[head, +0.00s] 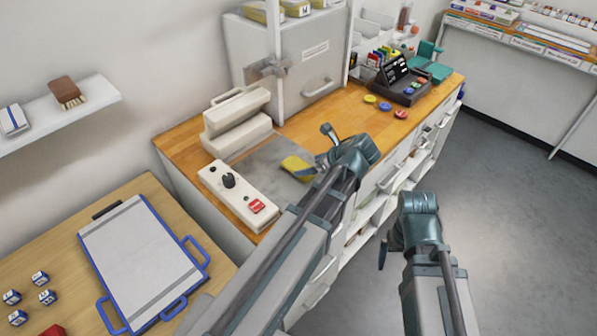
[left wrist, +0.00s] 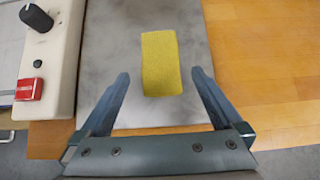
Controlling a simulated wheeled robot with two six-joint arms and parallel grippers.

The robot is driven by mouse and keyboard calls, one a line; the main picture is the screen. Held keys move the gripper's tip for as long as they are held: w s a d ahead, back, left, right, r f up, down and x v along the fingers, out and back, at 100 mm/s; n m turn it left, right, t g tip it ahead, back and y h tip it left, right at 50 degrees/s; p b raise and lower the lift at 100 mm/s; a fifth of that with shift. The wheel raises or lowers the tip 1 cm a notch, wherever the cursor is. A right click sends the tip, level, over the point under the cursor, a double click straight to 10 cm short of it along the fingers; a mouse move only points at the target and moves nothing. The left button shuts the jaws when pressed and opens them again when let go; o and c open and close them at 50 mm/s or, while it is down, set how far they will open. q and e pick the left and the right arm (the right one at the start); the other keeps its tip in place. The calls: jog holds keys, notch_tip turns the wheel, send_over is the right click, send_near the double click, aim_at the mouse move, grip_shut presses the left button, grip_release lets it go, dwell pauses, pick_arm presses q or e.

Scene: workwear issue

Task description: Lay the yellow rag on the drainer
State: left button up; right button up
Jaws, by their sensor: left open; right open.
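The yellow rag (head: 296,166) lies flat on a grey metal plate (head: 262,160) on the wooden counter. It also shows as a yellow rectangle in the left wrist view (left wrist: 161,62). My left gripper (head: 321,152) is open above the plate. In the left wrist view its fingers (left wrist: 160,77) stand apart on either side of the rag's near end, with nothing between them touching. My right gripper (head: 388,254) is open and empty over the floor, off the counter's front. A flat white board with blue rim and handles (head: 140,262) lies on the left table; I cannot tell whether it is the drainer.
A white control box with a black knob (head: 233,194) stands left of the plate, with a cream press-like device (head: 236,123) behind. Coloured discs (head: 385,106) and a black device (head: 400,84) lie further right. Lettered dice (head: 47,297) sit on the left table.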

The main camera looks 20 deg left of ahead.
aim_at(300, 166)
pick_arm(q)
jog(key=b+x, duration=0.3)
jog(key=x, duration=0.2)
jog(key=shift+w+a+b, duration=0.1)
jog(key=shift+a+b, duration=0.1)
jog(key=shift+b, duration=0.1)
jog(key=shift+r, duration=0.1)
jog(key=c, duration=1.5)
jog(key=shift+r, duration=0.2)
